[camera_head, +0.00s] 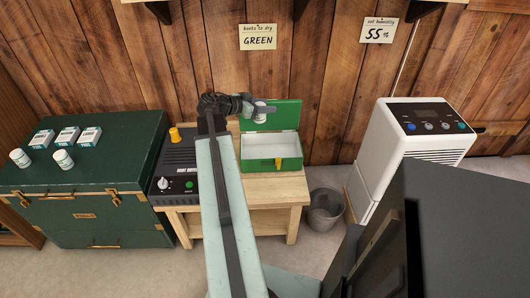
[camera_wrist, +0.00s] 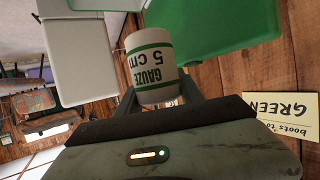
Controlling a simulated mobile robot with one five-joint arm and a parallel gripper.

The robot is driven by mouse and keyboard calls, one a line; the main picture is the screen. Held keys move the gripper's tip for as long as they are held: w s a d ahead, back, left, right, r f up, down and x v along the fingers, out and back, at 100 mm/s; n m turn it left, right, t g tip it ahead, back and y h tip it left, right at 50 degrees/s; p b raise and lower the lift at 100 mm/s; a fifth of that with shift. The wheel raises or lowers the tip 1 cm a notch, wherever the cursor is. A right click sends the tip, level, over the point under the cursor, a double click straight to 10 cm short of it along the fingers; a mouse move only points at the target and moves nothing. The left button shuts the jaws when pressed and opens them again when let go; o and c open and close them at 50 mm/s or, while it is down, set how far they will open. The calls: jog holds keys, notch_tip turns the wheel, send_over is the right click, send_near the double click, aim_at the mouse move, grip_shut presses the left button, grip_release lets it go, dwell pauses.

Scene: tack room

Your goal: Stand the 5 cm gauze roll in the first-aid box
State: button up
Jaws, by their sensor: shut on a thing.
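The 5 cm gauze roll (camera_wrist: 151,68) is white with green bands and reads "GAUZE 5 cm" in the wrist view. My gripper (camera_head: 262,107) is shut on it and holds it up near the raised lid, at the back left of the box in the head view. The roll (camera_head: 260,113) shows small there, partly behind a finger. The green first-aid box (camera_head: 272,164) stands open on the wooden bench, its pale interior looking empty where visible. Its green lid (camera_head: 285,115) is raised at the back. In the wrist view, the lid (camera_wrist: 225,25) lies beside the roll.
A green trunk (camera_head: 95,200) at left carries two white rolls (camera_head: 63,159) and several small cartons (camera_head: 67,135). A bin (camera_head: 325,207) and a white dehumidifier (camera_head: 372,175) stand right of the bench (camera_head: 262,190).

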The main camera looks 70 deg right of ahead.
notch_tip(320, 180, down, 19)
jog(key=b, duration=1.7)
jog(key=shift+f+b, duration=0.15)
jog(key=shift+b, duration=0.2)
jog(key=o, duration=1.4)
jog(key=shift+c, duration=0.2)
jog(key=shift+r, duration=0.25)
jog(key=shift+w+a+r+p, duration=0.15)
jog(key=shift+a+r+p, duration=0.1)
jog(key=shift+r+p, duration=0.3)
jog(key=shift+w+a+r+p, duration=0.15)
jog(key=shift+a+r+p, duration=0.15)
jog(key=shift+p, duration=0.35)
jog(key=p+v, duration=0.3)
jog(key=v, duration=0.7)
jog(key=shift+w+a+p, duration=0.2)
jog(key=shift+w+p, duration=0.05)
jog(key=shift+p, duration=0.05)
